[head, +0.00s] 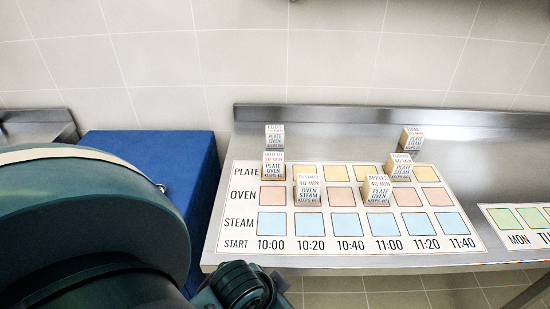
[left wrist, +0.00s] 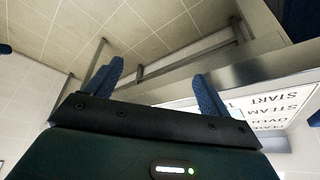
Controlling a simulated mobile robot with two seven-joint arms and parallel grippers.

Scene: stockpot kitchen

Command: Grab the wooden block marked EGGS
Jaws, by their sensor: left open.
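A small wooden block (head: 274,137) stands at the back left of the steel counter, behind the printed chart; its top label is small and seems to read EGGS. Another block (head: 273,164) stands just in front of it on the PLATE row. My left arm fills the lower left of the head view, and its fingers do not show there. In the left wrist view my left gripper (left wrist: 160,84) is open and empty, with two blue fingers spread apart. No block shows in that view. My right gripper is in neither view.
The chart (head: 240,217) holds blocks marked APPLES (head: 377,190) and others (head: 308,190) (head: 398,167). One more block (head: 411,139) stands at the back right. A blue box (head: 150,145) stands left of the counter (head: 340,139). The wrist view shows the chart inverted (left wrist: 250,118) near the counter edge.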

